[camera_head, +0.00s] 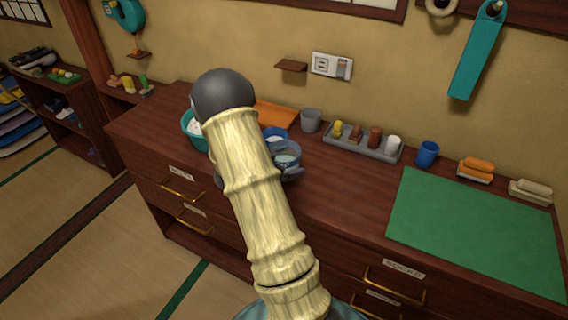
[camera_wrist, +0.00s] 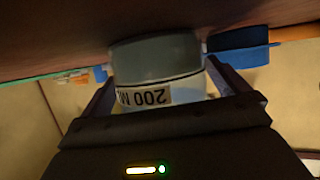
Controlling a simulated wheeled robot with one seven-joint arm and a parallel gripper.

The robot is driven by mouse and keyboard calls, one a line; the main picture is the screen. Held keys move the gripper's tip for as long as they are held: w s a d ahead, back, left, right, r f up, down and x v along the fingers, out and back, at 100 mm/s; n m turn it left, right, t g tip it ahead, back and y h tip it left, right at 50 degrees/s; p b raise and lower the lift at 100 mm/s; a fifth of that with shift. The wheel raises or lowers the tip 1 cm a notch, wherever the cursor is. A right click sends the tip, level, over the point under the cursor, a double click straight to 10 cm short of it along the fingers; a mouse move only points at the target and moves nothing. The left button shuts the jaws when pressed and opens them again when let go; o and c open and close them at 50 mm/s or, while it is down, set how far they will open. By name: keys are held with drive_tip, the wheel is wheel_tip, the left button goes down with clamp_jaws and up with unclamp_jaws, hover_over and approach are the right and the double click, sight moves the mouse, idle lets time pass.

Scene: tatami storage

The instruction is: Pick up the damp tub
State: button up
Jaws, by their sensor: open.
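A tub (camera_wrist: 158,60) with a grey band, a pale band and an upside-down label reading "200 M…" fills the middle of the wrist view, which looks inverted. My gripper (camera_wrist: 160,76) is open, with one dark finger on each side of the tub. I cannot tell whether either finger touches it. In the head view a tub with pale blue contents (camera_head: 287,160) shows beside my arm, partly hidden; it seems to be the same one. No marking that I can read says which tub is damp.
A blue container (camera_wrist: 238,48) stands close beside the tub in the wrist view. On the dresser (camera_head: 335,178), a teal bowl (camera_head: 187,131), a grey cup (camera_head: 311,121), a tray of small items (camera_head: 352,145) and a blue cup (camera_head: 427,154) stand near. A green mat (camera_head: 470,230) lies bare at right.

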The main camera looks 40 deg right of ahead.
drive_tip(key=shift+c, duration=0.2)
drive_tip(key=c, duration=1)
drive_tip(key=shift+c, duration=0.2)
drive_tip(key=shift+r, duration=0.15)
drive_tip(key=shift+r+p, duration=0.45)
drive_tip(key=shift+r, duration=4.45)
